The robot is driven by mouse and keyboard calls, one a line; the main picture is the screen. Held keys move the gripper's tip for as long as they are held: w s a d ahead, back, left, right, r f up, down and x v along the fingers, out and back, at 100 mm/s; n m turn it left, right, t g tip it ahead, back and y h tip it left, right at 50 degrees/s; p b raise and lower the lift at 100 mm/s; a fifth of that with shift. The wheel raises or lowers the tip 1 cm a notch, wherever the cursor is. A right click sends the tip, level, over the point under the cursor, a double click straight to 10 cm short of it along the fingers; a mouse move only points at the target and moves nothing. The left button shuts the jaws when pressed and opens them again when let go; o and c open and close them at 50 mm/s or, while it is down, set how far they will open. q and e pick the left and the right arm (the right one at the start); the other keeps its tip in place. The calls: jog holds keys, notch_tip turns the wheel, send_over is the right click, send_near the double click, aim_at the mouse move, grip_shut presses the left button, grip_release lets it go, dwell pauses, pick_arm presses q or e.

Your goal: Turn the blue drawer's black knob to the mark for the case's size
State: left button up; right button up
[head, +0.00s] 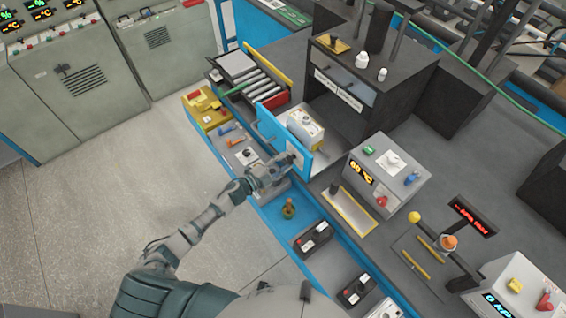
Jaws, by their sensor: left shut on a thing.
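The blue drawer's upright blue front panel (268,124) stands at the middle of the bench's front side. A pale box-shaped case (306,128) with a yellowish side sits just behind it. My left gripper (287,161) reaches in from the lower left and is shut at the panel's lower part. A small dark piece, apparently the black knob (291,157), shows at its fingertips. The gripper hides most of the knob, and I cannot read the size marks or the knob's angle. My right gripper is not in view.
A grey box with an orange display (390,172) stands right of the drawer. A yellow tray (206,108) is at left. The floor (110,200) at left is clear.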

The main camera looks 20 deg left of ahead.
pick_arm(q)
jog(key=shift+f, duration=0.1)
jog(key=o, duration=1.2)
jog(key=v, duration=1.2)
